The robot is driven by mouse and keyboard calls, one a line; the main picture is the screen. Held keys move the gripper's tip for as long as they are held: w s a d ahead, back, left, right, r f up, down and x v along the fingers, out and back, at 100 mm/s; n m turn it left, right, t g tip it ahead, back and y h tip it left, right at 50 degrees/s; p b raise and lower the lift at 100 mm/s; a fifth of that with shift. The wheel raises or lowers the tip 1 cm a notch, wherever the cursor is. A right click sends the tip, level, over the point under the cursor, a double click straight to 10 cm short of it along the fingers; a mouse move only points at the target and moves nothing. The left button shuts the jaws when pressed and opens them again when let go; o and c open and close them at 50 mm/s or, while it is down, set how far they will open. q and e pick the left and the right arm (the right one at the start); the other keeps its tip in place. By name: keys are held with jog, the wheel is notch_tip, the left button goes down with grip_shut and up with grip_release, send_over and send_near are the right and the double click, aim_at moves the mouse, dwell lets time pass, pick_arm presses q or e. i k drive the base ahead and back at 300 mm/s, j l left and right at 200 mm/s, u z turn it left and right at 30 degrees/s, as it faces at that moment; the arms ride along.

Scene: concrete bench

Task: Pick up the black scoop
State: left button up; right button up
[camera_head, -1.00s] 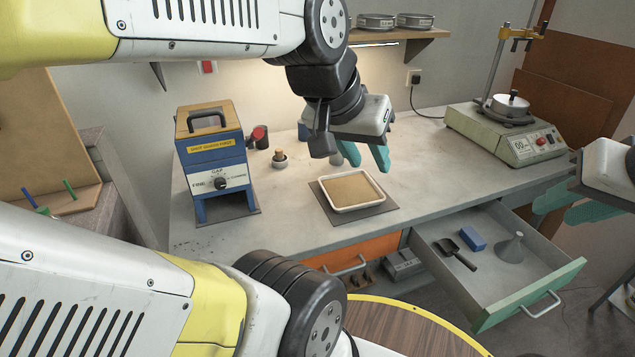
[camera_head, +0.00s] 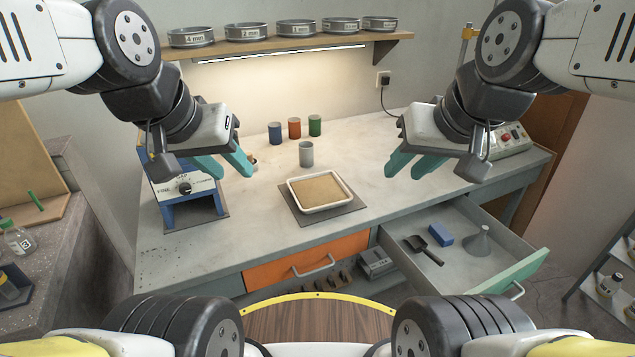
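The black scoop (camera_head: 424,248) lies in the open drawer (camera_head: 395,264) at the lower right of the bench, beside a blue block (camera_head: 440,235). My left gripper (camera_head: 228,168) hangs above the left part of the bench, in front of the blue machine, with its teal fingers apart and nothing between them. My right gripper (camera_head: 412,164) hangs above the right part of the bench, up from the drawer and well away from the scoop. Its teal fingers look apart and empty.
A grey funnel (camera_head: 479,241) stands in the drawer, right of the block. A white tray (camera_head: 322,208) of brown material sits mid-bench. A grey cup (camera_head: 306,153) and three coloured cups stand behind it. The blue machine (camera_head: 182,188) stands left. Sieves (camera_head: 246,32) line the shelf above.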

aim_at(415, 242)
jog(key=k+l, duration=0.1)
jog(key=l, duration=0.5)
jog(key=k+l+u, duration=0.15)
jog(key=l, duration=0.5)
jog(key=i, duration=0.05)
